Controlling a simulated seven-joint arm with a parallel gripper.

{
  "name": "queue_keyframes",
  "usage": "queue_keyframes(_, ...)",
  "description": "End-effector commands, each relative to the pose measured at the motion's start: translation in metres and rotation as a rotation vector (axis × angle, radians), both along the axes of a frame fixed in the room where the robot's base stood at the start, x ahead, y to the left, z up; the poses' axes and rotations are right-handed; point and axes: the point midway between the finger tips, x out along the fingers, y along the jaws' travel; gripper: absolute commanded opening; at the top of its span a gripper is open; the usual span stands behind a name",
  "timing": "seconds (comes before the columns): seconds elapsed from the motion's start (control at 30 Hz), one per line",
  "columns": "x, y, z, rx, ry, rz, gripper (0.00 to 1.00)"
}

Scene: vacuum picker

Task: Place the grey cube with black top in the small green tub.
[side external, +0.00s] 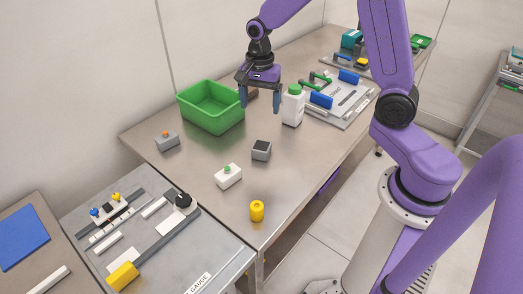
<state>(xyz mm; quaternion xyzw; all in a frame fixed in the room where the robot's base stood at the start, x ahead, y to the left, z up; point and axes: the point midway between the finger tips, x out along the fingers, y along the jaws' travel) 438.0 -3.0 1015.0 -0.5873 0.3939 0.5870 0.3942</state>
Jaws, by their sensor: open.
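The grey cube with a black top (261,150) sits upright on the steel table, near the middle of the side external view. The green tub (211,108) stands behind it to the left, near the table's far edge; the part of its inside that shows looks empty. My gripper (259,103) is open and points down, above and behind the cube in the picture, just right of the tub. Nothing shows between its fingers. A dark reddish thing behind the gripper is mostly hidden.
A white bottle with a green cap (293,105) stands right of my gripper. A grey box with an orange button (167,140), a white box with a green button (228,176) and a yellow cylinder (257,211) stand around the cube. A fixture plate (345,103) lies at the right.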

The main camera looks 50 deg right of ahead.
Motion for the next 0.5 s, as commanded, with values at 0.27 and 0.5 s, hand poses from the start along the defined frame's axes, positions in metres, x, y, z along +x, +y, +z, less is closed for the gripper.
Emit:
queue_keyframes(0.27, -0.002, 0.000, -0.053, -0.002, 0.007, 0.002, 0.85)
queue_keyframes(0.5, -0.002, 0.000, -0.090, -0.001, 0.004, 0.003, 0.85)
